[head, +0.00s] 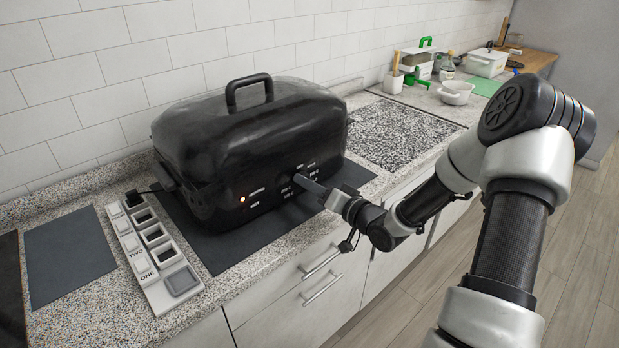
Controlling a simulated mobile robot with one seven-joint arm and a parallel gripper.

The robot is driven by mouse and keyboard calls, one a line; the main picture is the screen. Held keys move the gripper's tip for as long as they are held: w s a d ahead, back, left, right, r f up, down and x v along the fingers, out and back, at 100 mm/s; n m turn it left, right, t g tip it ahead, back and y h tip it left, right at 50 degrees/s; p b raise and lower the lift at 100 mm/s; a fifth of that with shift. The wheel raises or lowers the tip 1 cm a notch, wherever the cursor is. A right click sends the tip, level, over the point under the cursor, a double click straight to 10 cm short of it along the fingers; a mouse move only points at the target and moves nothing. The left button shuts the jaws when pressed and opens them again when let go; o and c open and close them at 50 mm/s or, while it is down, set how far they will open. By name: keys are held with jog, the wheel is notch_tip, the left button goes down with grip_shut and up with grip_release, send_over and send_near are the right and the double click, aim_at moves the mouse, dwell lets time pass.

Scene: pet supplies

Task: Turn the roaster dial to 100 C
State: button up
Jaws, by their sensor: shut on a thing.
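The black roaster (235,145) stands on a dark mat on the counter, its domed lid on and the lid handle on top. A small orange-red light (242,199) glows on the left of its front face. White markings surround the dial area at the right of the front. My gripper (303,183) reaches in from the right and is shut at the dial on the front face. The fingers cover the dial, so its pointer and setting cannot be read. The white print around it is too small to read clearly.
A white power strip (155,250) with square switches lies left of the roaster. A dark flat mat (68,253) lies further left. A speckled board (400,132) is right of the roaster. A white bowl (456,92), bottle and containers stand at the back right. Drawers with handles are below.

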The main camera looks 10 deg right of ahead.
jog(key=shift+m+p, duration=0.55)
jog(key=shift+m, duration=0.25)
jog(key=o, duration=1)
jog(key=shift+o, duration=0.2)
jog(key=v, duration=1.7)
jog(key=shift+d+p, duration=0.3)
jog(key=shift+p, duration=0.05)
jog(key=shift+s, duration=0.1)
